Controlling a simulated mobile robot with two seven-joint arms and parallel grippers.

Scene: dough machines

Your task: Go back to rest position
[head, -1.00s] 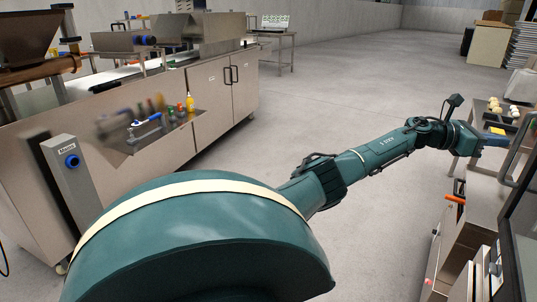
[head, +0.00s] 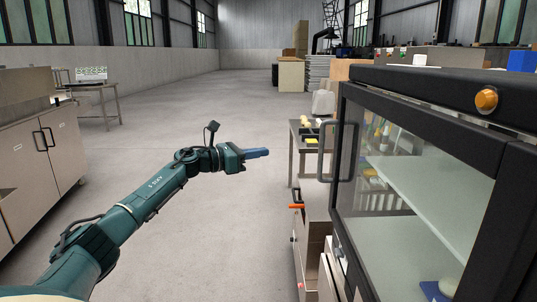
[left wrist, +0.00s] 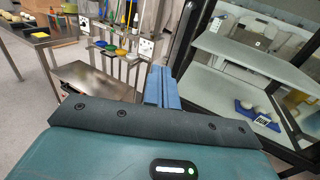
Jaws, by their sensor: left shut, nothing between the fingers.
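My left arm reaches in from the lower left of the head view. Its gripper (head: 257,153) points right, over open floor, short of the dark-framed glass cabinet. The blue fingers are shut together with nothing between them. In the left wrist view the shut fingers (left wrist: 162,88) point ahead, with the cabinet to their right and a metal table to their left. My right gripper is in neither view.
The glass cabinet (head: 417,140) fills the right, with a handle (head: 324,152) on its front. A small table (head: 296,150) with pale dough pieces stands behind it. Steel cupboards (head: 40,150) stand at the left. The floor (head: 200,105) between is clear.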

